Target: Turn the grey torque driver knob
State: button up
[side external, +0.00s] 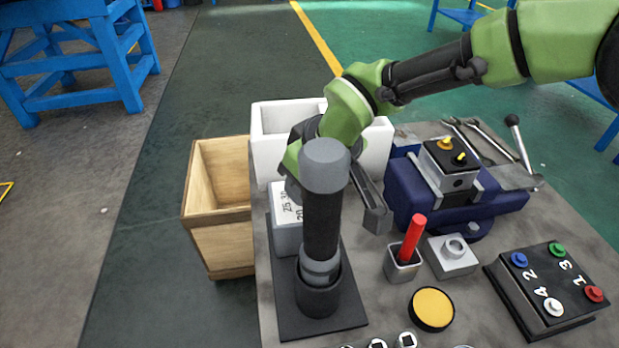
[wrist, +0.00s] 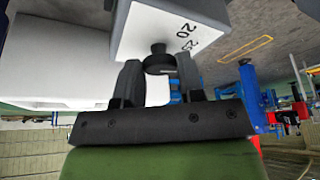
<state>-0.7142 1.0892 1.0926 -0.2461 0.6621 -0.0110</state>
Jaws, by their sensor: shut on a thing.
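In the side view, a tall upright cylinder with a grey cap (side external: 325,165) and black body stands in a black cup on a dark base plate (side external: 345,318). A grey box (side external: 287,240) with a white numbered face stands behind it on the plate; its numbers also show in the wrist view (wrist: 165,25). In the side view, the tall cylinder hides the fingertips and this contact.
A white bin (side external: 268,150) and a wooden crate (side external: 228,230) stand behind and left. On the right are a blue vise (side external: 405,195), a grey cup (side external: 403,268) with a red-handled tool, a yellow-topped disc (side external: 431,308) and a button box (side external: 548,290).

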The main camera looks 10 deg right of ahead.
jog(key=shift+a+m, duration=0.1)
jog(key=shift+m, duration=0.5)
jog(key=o, duration=0.9)
jog(key=shift+r, duration=0.1)
jog(key=v, duration=0.5)
jog(key=shift+s+r, duration=0.1)
notch_tip(320, 180, up, 7)
jog(key=shift+f, duration=0.15)
